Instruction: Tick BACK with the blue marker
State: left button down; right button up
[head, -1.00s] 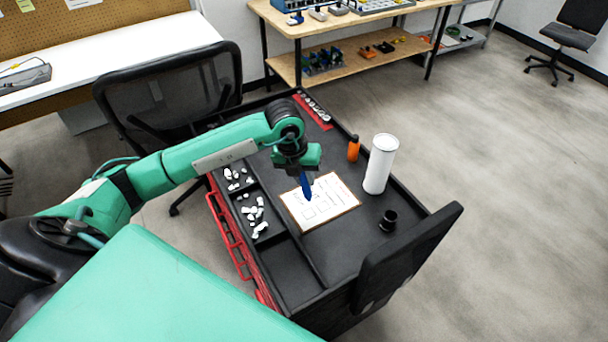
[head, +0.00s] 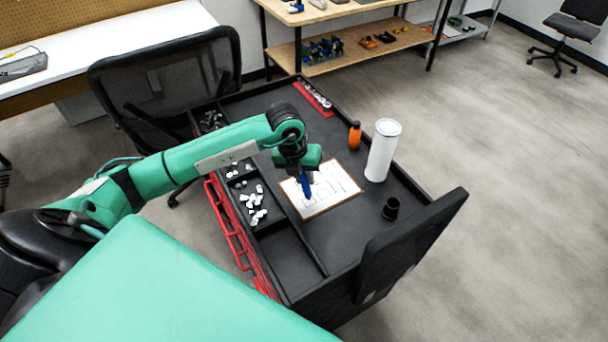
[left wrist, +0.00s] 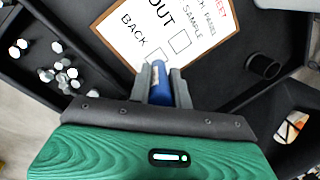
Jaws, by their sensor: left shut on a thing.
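The blue marker (head: 306,188) is in my left gripper (head: 303,176), which is shut on it and points it down over the paper sheet. In the left wrist view the marker (left wrist: 161,85) sits between the two fingers (left wrist: 160,82). The white sheet on its brown board (head: 334,191) lies on the black cart top. In the left wrist view the sheet (left wrist: 170,47) shows the words OUT and BACK, each with an empty-looking box. The BACK box is partly hidden by the fingers and marker. I cannot tell whether the tip touches the paper. My right gripper is not in view.
An orange bottle (head: 355,136), a white cylinder (head: 382,151) and a small black cup (head: 390,208) stand right of the sheet. A compartment with several white pieces (head: 254,204) lies left of it. A black chair (head: 165,90) stands beside the cart.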

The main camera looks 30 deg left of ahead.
pick_arm(q)
jog(key=shift+f, duration=0.2)
dwell(0.5)
jog(key=shift+f+b, duration=0.3)
jog(key=shift+b, duration=0.1)
dwell(0.4)
jog(key=shift+f, duration=0.1)
dwell(0.4)
jog(key=shift+s, duration=0.1)
dwell(0.4)
jog(key=shift+w+d+p+v, duration=0.1)
jog(key=shift+p+v, duration=0.3)
jog(key=shift+v, duration=0.35)
jog(key=shift+w+d+p+v, duration=0.15)
jog(key=shift+p+v, duration=0.2)
jog(key=shift+v, duration=0.35)
jog(key=shift+w+d+p+v, duration=0.1)
jog(key=shift+p+v, duration=0.3)
jog(key=shift+v, duration=0.35)
jog(key=shift+d+p+v, duration=0.2)
jog(key=shift+p+v, duration=0.5)
jog(key=shift+v, duration=0.7)
jog(key=shift+w, duration=0.25)
